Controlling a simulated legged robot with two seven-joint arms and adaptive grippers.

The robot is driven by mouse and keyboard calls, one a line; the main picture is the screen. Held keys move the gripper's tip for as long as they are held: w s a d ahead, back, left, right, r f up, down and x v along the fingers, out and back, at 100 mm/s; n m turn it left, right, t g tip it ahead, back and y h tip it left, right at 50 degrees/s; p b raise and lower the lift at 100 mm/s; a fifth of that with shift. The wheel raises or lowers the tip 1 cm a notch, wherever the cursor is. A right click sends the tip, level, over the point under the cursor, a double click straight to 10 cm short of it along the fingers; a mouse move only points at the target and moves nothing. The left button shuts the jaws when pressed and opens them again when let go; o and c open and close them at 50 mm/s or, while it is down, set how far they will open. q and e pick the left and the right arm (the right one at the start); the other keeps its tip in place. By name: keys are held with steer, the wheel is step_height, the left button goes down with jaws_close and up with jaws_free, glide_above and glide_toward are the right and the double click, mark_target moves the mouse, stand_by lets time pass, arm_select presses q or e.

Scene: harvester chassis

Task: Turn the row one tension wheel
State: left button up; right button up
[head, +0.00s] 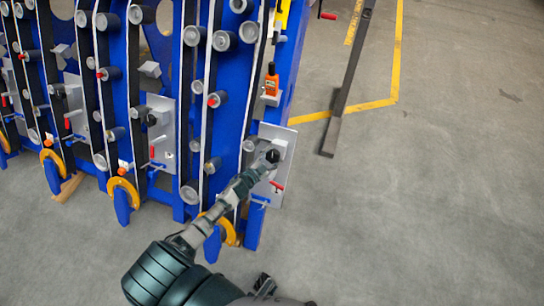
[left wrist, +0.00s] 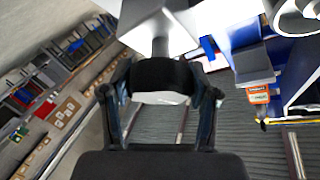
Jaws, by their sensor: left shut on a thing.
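The tension wheel is a black round knob (head: 272,155) on a grey plate (head: 273,185) at the right end of the blue harvester chassis. My left gripper (head: 264,162) reaches up to it from below and is shut on it. In the left wrist view the black wheel (left wrist: 160,76) sits between the two fingers of my left gripper (left wrist: 160,98), with a grey shaft behind it. The gripper partly covers the wheel in the head view. A small dark part at the bottom edge may belong to my right gripper (head: 264,285), too little shows to tell its state.
Blue chassis rows (head: 225,120) with rollers, belts and similar black knobs extend left. A red-handled lever (head: 277,187) is just below the wheel.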

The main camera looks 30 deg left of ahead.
arm_select(q)
steer(key=shift+r, duration=0.1)
steer(key=o, duration=1.2)
steer(key=shift+d, duration=0.1)
steer(key=shift+c, duration=0.2)
steer(key=shift+s, duration=0.55)
steer(key=s+a, duration=0.1)
steer(key=s, duration=0.9)
steer(key=shift+s+a+r, duration=0.15)
steer(key=shift+s+r, duration=0.2)
steer(key=shift+r, duration=0.1)
